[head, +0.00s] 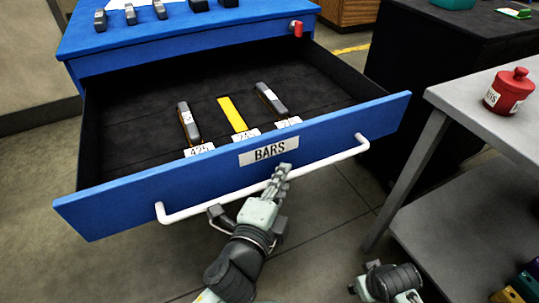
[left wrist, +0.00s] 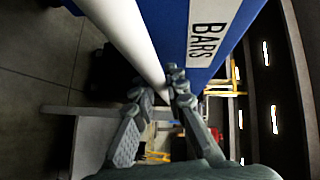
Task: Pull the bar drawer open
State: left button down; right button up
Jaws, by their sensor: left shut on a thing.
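The blue bar drawer (head: 190,190), labelled BARS (head: 268,151), is pulled well out of its blue cabinet (head: 75,35). Its black interior shows. A long white handle (head: 330,159) runs along its front, and the handle (left wrist: 125,30) also crosses the left wrist view. My left gripper (head: 282,176) is at the middle of the handle, below the label. In the left wrist view its fingers (left wrist: 160,92) are shut on the handle, one on each side. My right arm's end (head: 385,283) shows at the bottom edge, apart from the drawer; its fingers are unclear.
Inside the drawer lie two grey bars (head: 188,122) (head: 269,98) and a yellow strip (head: 232,113) between them, with number labels. A grey table (head: 450,130) with a red lidded pot (head: 509,91) stands right of the drawer. Open floor (head: 330,210) lies before the drawer.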

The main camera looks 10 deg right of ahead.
pick_arm(q)
jog(key=shift+s+d, duration=0.3)
jog(key=shift+s, duration=0.6)
jog(key=shift+s+d, duration=0.25)
jog(key=shift+s, duration=0.6)
jog(key=c, duration=1.5)
grip_release()
jog(key=shift+c, duration=0.2)
jog(key=v, duration=1.2)
jog(key=shift+f, duration=0.1)
